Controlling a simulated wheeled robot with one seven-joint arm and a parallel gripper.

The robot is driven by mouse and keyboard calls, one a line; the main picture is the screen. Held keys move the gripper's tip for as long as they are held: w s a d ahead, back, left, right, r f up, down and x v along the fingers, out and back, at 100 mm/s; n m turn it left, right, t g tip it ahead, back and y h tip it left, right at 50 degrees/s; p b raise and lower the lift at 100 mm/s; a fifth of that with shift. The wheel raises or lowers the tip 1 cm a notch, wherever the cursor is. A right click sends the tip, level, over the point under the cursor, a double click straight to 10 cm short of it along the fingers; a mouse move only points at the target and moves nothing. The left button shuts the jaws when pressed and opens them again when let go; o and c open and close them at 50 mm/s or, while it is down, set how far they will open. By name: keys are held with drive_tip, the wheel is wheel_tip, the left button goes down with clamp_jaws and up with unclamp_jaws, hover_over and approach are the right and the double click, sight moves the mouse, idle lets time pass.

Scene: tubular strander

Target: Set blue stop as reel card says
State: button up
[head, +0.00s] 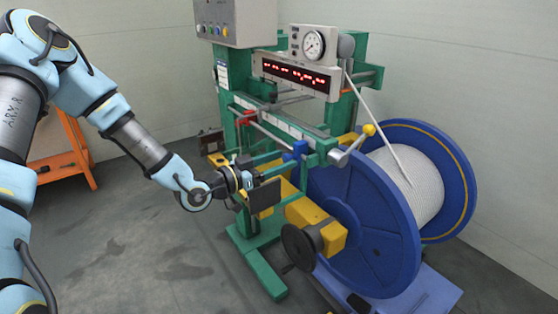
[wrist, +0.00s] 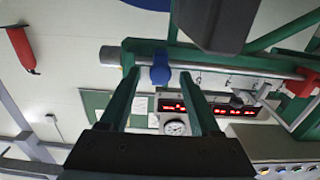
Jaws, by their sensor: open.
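The blue stop (head: 298,150) sits on the horizontal rail of the green machine, right of the red stop (head: 245,117). In the wrist view, which looks inverted, the blue stop (wrist: 160,70) hangs on the grey bar and appears between my fingertips. The red stop (wrist: 300,83) is at the right edge there. My gripper (head: 280,161) is open, its fingers pointing toward the blue stop. The fingers also show in the wrist view (wrist: 158,76). I cannot tell whether they touch the stop. I cannot make out a readable reel card.
A blue reel (head: 365,225) of pale rope stands at the right, with a yellow-knobbed lever (head: 369,130) above it. A dark handwheel (head: 300,245) is below my gripper. A red display (head: 295,74) and dial gauge (head: 313,44) sit above the rail.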

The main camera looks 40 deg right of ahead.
drive_tip(key=shift+c, duration=0.4)
clamp_jaws()
idle(0.9)
